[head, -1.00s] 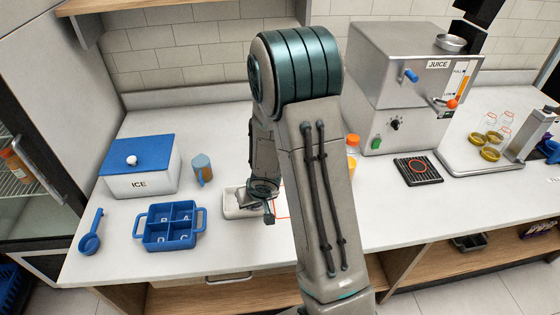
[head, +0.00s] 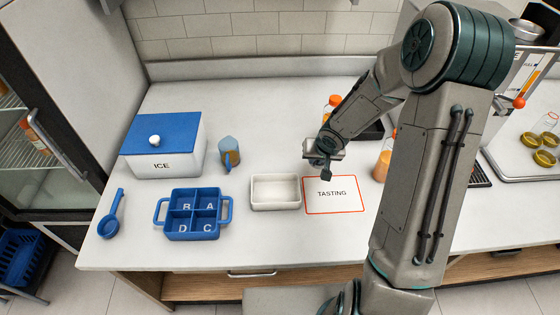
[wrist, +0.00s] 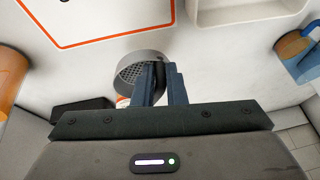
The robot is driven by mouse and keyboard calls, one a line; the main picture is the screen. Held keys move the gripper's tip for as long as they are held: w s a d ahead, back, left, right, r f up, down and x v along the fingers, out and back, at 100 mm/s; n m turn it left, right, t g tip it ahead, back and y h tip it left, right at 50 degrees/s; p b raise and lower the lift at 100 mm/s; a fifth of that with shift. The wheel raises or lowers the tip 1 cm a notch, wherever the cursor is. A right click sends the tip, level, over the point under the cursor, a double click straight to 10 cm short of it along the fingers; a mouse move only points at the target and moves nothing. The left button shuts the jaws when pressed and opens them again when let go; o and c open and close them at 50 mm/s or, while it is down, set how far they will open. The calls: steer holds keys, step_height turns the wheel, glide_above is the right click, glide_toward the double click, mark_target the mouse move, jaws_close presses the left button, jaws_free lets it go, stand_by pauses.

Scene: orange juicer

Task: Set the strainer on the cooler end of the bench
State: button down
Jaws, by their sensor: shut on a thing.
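The strainer (wrist: 136,70) is a grey round cup with a perforated bottom in the wrist view. My gripper (wrist: 160,76) is shut on its rim. In the head view my gripper (head: 325,172) hangs over the bench (head: 240,250), behind the tasting mat; I cannot make out the strainer there. An ice box (head: 162,165) with a blue lid stands toward the left end of the bench, by a glass-door fridge (head: 40,150).
A blue scoop (head: 111,215), a blue lettered tray (head: 193,213), a jug (head: 229,151) and a white tray (head: 275,192) stand on the left half. The tasting mat (head: 334,195) lies right of them. An orange juice glass (head: 382,165) stands near my arm. Bare bench shows along the front edge.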

steer(key=w+a+r+m+b, duration=0.35)
steer(key=w+a+b, duration=0.3)
steer(key=a, duration=0.65)
steer(key=shift+n, duration=0.45)
step_height(320, 180, down, 5)
steer(key=shift+w+d+r+p, duration=0.1)
steer(key=shift+w+p, duration=0.05)
steer(key=shift+p, duration=0.2)
steer(key=shift+f, duration=2.25)
steer(key=c, duration=1.5)
jaws_free()
steer(key=shift+o, duration=0.2)
steer(key=shift+r, duration=0.1)
